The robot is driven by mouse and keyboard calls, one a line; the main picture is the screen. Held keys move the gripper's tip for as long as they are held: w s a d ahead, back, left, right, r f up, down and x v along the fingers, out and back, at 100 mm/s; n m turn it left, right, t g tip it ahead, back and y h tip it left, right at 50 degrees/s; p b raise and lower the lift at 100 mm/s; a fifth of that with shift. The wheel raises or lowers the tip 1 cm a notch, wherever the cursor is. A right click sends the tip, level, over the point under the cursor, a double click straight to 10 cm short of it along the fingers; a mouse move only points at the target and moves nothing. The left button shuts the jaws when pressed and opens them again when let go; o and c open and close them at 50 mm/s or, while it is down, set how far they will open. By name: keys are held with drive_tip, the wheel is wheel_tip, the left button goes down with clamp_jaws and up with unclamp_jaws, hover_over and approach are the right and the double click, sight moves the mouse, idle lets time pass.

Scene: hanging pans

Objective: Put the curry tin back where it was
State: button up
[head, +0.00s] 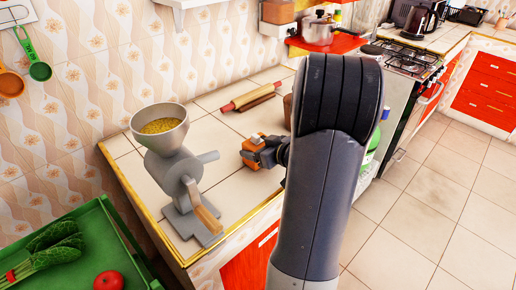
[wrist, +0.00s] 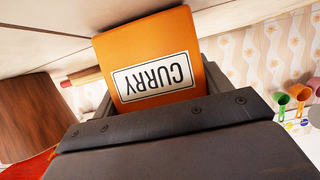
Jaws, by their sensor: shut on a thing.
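The curry tin is an orange box with a white label. In the head view the tin (head: 249,145) is over the tiled counter, right of the grinder, and my gripper (head: 264,152) is shut on it. In the wrist view the tin (wrist: 148,50) fills the upper middle between the dark jaws of my gripper (wrist: 150,105), and its label reads CURRY upside down. My arm hides part of the counter behind it in the head view. I cannot tell whether the tin touches the counter.
A grey grinder (head: 178,170) with a full hopper stands near the counter's front left corner. A rolling pin (head: 251,97) lies by the wall. A green tray (head: 122,232) with vegetables is at lower left. Tiles (head: 218,140) between grinder and rolling pin are clear.

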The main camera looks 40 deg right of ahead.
drive_tip(key=shift+f, duration=0.15)
drive_tip(key=o, duration=1)
drive_tip(key=shift+r, duration=0.2)
drive_tip(key=shift+s+d+r, duration=0.1)
drive_tip(key=shift+s+r, duration=0.05)
drive_tip(key=shift+s, duration=0.1)
drive_tip(key=p+v, duration=0.1)
drive_tip(key=v, duration=1)
drive_tip(key=shift+s+p, duration=0.25)
drive_tip(key=shift+p, duration=0.05)
